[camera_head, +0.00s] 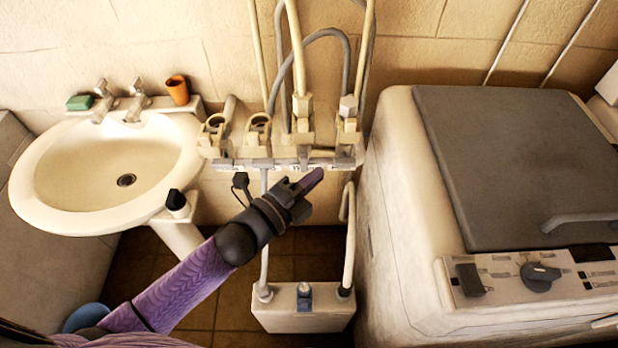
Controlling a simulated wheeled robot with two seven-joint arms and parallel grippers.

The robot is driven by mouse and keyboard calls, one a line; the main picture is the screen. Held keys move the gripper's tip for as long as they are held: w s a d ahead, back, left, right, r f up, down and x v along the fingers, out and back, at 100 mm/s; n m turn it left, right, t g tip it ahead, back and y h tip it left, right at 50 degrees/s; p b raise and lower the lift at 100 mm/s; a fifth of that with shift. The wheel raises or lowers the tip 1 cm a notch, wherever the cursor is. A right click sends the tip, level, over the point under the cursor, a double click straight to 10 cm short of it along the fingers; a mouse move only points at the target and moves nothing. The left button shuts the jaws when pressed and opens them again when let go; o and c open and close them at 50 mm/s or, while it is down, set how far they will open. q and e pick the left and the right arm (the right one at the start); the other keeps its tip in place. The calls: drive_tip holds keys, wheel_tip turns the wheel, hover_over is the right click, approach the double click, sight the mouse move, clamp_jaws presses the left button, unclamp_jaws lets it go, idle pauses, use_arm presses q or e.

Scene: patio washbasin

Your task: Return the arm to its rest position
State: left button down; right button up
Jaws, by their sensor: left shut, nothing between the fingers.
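My left arm (185,283) comes in from the lower left, with a purple sleeve and a dark wrist. My left gripper (312,181) is shut and empty. It points up and to the right, in front of the pale pipe manifold (225,152) as seen from my head. I cannot tell whether it touches the manifold. My right gripper is out of view.
A white washbasin (50,205) with two taps stands at the left, with an orange cup (177,90) and a green soap (80,102) on its rim. A washing machine (400,200) fills the right side. A white box (300,320) with pipes sits low in the middle.

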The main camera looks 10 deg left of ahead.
use_arm(q)
drive_tip(key=shift+s+a, duration=0.3)
drive_tip(key=shift+s, duration=0.1)
drive_tip(key=shift+f, duration=0.1)
drive_tip(key=s+a+f+n+g+y+b, duration=0.2)
drive_tip(key=s+a+f+n+y, duration=0.25)
drive_tip(key=f, duration=0.75)
drive_tip(key=s+a+f+n+g+y+b, duration=0.25)
drive_tip(key=f+n, duration=0.35)
drive_tip(key=f, duration=0.7)
drive_tip(key=s+a+f+n+g+y+b, duration=0.1)
drive_tip(key=s+f+n+g, duration=0.2)
drive_tip(key=s, duration=0.6)
drive_tip(key=s+a+f+n+g+y+b, duration=0.1)
drive_tip(key=s+f+n+g, duration=0.2)
drive_tip(key=s+f, duration=0.5)
drive_tip(key=s+f+n+g+b, duration=0.1)
drive_tip(key=s+f+n+g, duration=0.3)
drive_tip(key=s, duration=0.7)
wheel_tip(320, 180, down, 2)
drive_tip(key=shift+s+a+f+n+y, duration=0.3)
drive_tip(key=shift+a+n+y, duration=0.1)
drive_tip(key=shift+n, duration=0.25)
